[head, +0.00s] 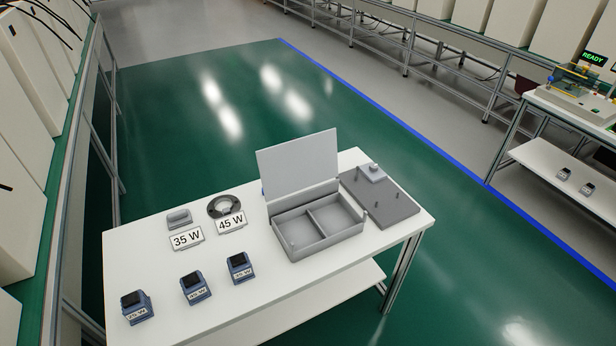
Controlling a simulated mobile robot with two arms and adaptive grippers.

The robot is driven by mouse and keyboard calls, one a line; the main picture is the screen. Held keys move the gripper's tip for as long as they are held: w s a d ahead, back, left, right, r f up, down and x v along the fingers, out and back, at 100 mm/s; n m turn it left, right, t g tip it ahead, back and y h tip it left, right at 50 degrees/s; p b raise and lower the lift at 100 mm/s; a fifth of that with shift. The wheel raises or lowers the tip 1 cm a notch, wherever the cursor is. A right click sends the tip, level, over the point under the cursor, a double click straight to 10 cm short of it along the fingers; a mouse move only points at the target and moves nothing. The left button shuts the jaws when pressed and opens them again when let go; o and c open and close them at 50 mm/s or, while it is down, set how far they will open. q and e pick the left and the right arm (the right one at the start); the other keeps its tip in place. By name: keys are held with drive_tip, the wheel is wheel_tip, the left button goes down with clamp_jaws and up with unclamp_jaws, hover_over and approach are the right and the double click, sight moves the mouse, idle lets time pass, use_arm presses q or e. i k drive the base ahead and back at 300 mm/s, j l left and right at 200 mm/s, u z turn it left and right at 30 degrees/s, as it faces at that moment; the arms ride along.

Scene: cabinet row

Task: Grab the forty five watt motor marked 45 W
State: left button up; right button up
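Three small blue motors with dark tops stand along the near left part of the white table: a left one (137,307), a middle one (195,288) and a right one (240,268). Each has a small white label on its front. The print is small; the middle label looks like 45 W, and I cannot read the other two surely. A larger card marked 45 W (231,222) lies in front of a dark ring-shaped part (225,205). A card marked 35 W (187,238) lies by a grey block (178,218). Neither gripper shows.
An open grey two-compartment box (318,243) with its lid raised stands on the white table (255,318). A grey plate with pegs (380,205) lies right of it. Green floor is clear behind. A bench with a READY display (593,58) stands at right.

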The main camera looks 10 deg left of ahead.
sight(194, 286)
drive_tip(key=k+l+u, duration=0.1)
drive_tip(key=u, duration=1.05)
